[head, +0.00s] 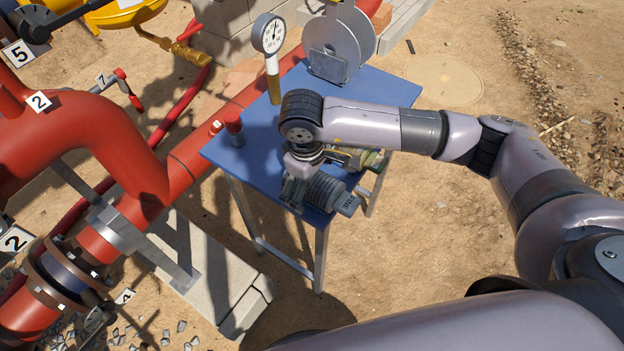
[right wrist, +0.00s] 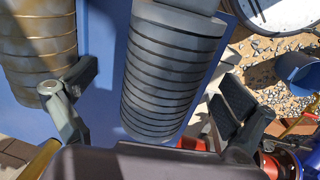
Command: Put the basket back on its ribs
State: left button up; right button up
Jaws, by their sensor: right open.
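A grey ribbed cylinder (head: 325,191), which may be the basket, lies on its side at the near edge of the blue table, with a lettered end piece (head: 347,203). My right gripper (head: 298,184) is over it with the hand pointing down. In the right wrist view the open fingers stand on either side of this grey cylinder (right wrist: 165,75), with gaps visible. A brass-coloured ribbed cylinder (right wrist: 40,45) lies beside it, outside the left finger. My wrist partly covers both in the head view. Any ribs under the grey cylinder are hidden. My left gripper is out of view.
The blue table (head: 258,150) also bears a dial gauge (head: 270,38) and a grey disc on a stand (head: 340,45) at the back. Red pipework (head: 75,150) runs along the left side. Open sandy ground (head: 420,230) lies to the right.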

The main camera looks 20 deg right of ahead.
jog(key=r, duration=0.2)
jog(key=r+p, duration=0.1)
jog(key=r, duration=0.1)
jog(key=r+p, duration=0.1)
jog(key=r, duration=0.2)
jog(key=shift+s+a, duration=0.3)
jog(key=shift+a, duration=0.05)
notch_tip(320, 180, up, 12)
jog(key=s+a, duration=0.1)
dwell(0.5)
jog(key=shift+a+f, duration=0.1)
